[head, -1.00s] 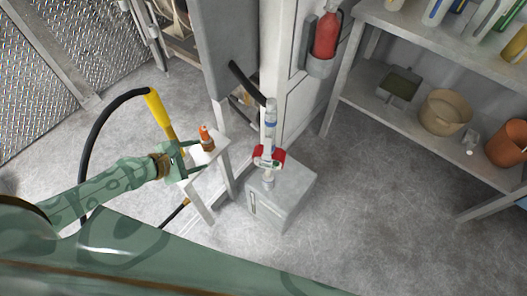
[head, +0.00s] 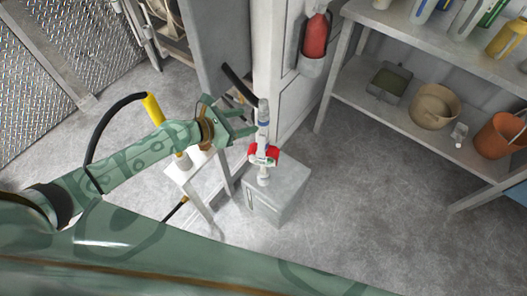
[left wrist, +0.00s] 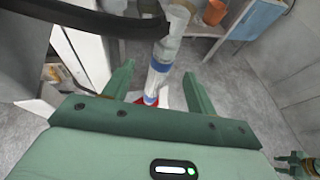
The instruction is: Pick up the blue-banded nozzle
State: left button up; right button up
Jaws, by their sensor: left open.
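The blue-banded nozzle (head: 263,118) is a pale upright cylinder with a blue band. It stands in a red holder (head: 266,153) on a grey cabinet (head: 282,190). In the left wrist view the nozzle (left wrist: 157,78) shows ahead, between the lines of the two fingers. My left gripper (head: 252,120) is open and empty, with its fingers pointing at the nozzle from the left. I cannot tell whether the fingertips reach around it. A small green part at the lower right of the left wrist view looks like my right gripper (left wrist: 298,163); its jaws are unclear.
A black hose (head: 240,84) runs close above the left gripper. A white stand (head: 212,177) is under my left arm, with a yellow handle (head: 153,108) beside it. A shelf (head: 350,105) with containers is at right. Clear floor lies between.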

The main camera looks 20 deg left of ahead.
aim_at(259, 116)
pick_arm(q)
jog(key=x, duration=0.4)
jog(key=shift+w+d+r+b, duration=0.25)
jog(key=shift+d+b, duration=0.05)
jog(key=shift+d, duration=0.25)
jog(key=shift+r, duration=0.1)
grip_shut()
jog(key=shift+r, duration=0.15)
